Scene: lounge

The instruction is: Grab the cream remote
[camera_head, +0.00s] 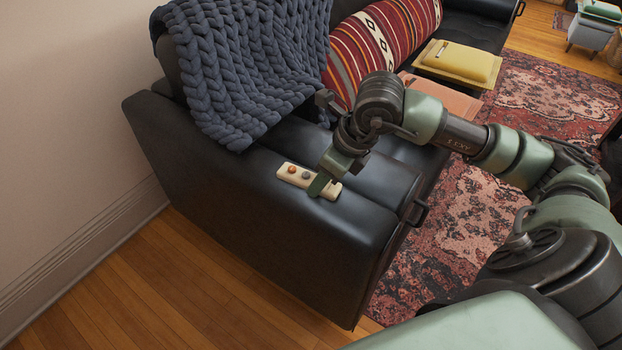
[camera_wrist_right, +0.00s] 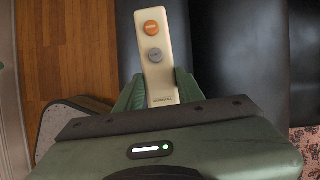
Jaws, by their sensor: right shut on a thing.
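The cream remote (camera_head: 294,174) has an orange and a grey button. It lies on the black sofa's armrest (camera_head: 250,200) in the head view, or just above it; I cannot tell which. In the right wrist view the remote (camera_wrist_right: 154,55) points away from my gripper. My right gripper (camera_head: 322,187) is at the remote's right end, and its green fingers (camera_wrist_right: 160,88) sit on both sides of it, shut on it. Part of that end is hidden by a finger in the head view. My left gripper is not in view.
A dark blue knitted blanket (camera_head: 240,65) hangs over the sofa back behind the remote. A striped red cushion (camera_head: 375,45) and a yellow cushion (camera_head: 458,60) are farther back. Wooden floor (camera_head: 150,285) lies in front, with a patterned rug (camera_head: 455,225) at the right.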

